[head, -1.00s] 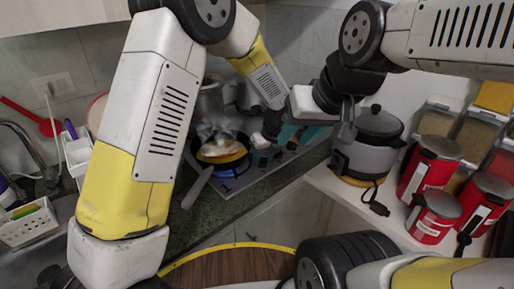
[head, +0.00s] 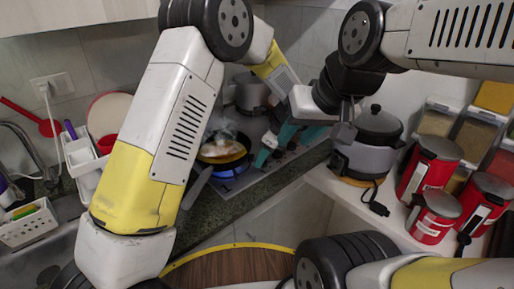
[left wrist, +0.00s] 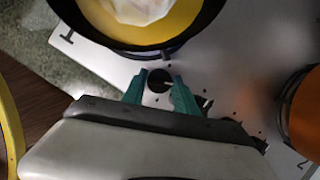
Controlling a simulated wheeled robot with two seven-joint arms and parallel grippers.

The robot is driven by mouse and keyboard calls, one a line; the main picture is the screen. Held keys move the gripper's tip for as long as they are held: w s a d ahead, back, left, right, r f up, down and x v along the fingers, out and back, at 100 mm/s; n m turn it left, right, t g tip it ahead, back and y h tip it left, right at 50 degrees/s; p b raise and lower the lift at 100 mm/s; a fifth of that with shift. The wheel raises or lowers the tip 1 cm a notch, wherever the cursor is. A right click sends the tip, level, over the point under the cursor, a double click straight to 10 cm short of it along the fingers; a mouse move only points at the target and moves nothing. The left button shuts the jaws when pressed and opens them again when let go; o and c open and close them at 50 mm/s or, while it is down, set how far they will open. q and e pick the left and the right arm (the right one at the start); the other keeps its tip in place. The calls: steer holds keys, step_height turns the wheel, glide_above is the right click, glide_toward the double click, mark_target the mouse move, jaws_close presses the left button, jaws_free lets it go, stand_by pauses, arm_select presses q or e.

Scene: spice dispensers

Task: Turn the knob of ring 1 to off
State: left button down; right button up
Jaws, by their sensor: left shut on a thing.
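The knob of ring 1 (left wrist: 159,83) is a round dark knob with a pale mark, in the left wrist view. It sits on the pale hob panel beside the printed 1. My left gripper (left wrist: 160,90) has its teal fingers around the knob, shut on it. In the head view my left gripper (head: 267,151) is at the hob's front edge, partly hidden. A dark pan (head: 224,155) with yellow contents stands on ring 1; it also shows in the left wrist view (left wrist: 110,36). My right gripper (head: 300,132) is above the hob's right part; its fingers are unclear.
A grey pot (head: 250,95) stands behind the pan. A rice cooker (head: 372,140) and red canisters (head: 430,168) stand on the right shelf. The pan's handle (head: 197,188) sticks out over the counter.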

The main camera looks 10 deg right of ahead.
arm_select(q)
steer(key=n+g, duration=0.1)
steer(key=n, duration=0.1)
steer(key=n+g, duration=0.1)
steer(key=n, duration=0.2)
steer(key=shift+w+d+n+y, duration=0.1)
steer(key=shift+w+n+y, duration=0.05)
steer(key=shift+n+y, duration=0.15)
steer(key=n+g, duration=0.1)
steer(key=n, duration=0.3)
steer(key=shift+w+n+g, duration=0.1)
steer(key=shift+n+g, duration=0.2)
steer(key=shift+g, duration=0.1)
steer(key=c, duration=0.9)
jaws_free()
steer(key=shift+c, duration=0.2)
steer(key=v, duration=0.7)
steer(key=shift+r, duration=0.35)
